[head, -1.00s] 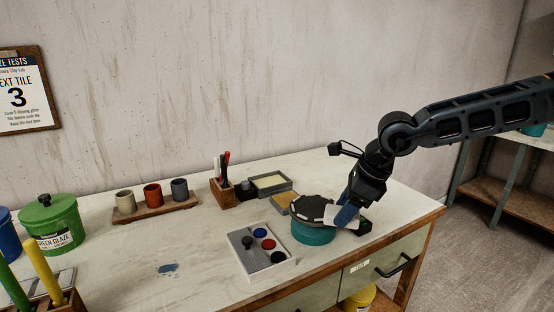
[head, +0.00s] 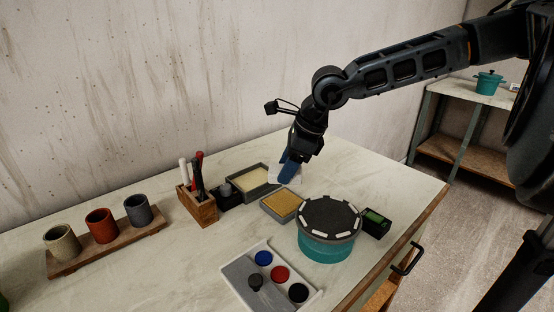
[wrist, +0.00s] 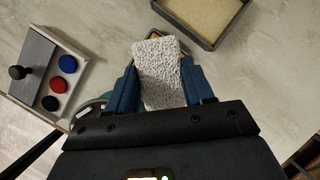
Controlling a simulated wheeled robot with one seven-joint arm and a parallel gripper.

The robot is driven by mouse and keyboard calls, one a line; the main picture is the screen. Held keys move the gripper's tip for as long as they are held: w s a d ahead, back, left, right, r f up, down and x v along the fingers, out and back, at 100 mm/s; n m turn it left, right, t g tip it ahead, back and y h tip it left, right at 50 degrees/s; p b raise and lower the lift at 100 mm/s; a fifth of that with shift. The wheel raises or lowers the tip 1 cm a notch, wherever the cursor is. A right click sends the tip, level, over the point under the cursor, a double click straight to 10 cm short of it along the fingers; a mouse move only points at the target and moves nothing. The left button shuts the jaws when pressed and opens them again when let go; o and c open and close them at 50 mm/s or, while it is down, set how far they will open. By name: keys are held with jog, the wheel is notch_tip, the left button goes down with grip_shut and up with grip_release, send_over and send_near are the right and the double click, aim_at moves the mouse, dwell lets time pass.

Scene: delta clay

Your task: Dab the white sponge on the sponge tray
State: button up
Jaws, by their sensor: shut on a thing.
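My gripper (head: 289,172) is shut on the white sponge (wrist: 162,80), a rough speckled block between its two blue fingers. In the head view the sponge (head: 295,178) is partly hidden by the fingers, low over the worktop's back part. A grey-rimmed tray with a cream pad (head: 248,180) lies just left of it; its rim also shows at the top of the wrist view (wrist: 190,33). A smaller tray with a yellow pad (head: 282,205) lies nearer the front, mostly hidden behind the sponge in the wrist view. I cannot tell which is the sponge tray. The sponge appears apart from both.
A teal drum with a dark segmented top (head: 330,225) stands in front of the trays, beside a dark box with green inside (head: 374,222). A wooden tool holder (head: 197,205) stands left. A colour palette (head: 268,278) lies at the front. The back-right worktop is clear.

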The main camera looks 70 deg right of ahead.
jog(key=shift+f+b, duration=1.35)
jog(key=shift+f, duration=1.65)
jog(key=shift+f+b, duration=0.5)
jog(key=shift+b, duration=0.45)
dwell(0.9)
jog(key=shift+r+p, duration=1.4)
jog(key=shift+r, duration=2.2)
jog(key=shift+s, duration=0.1)
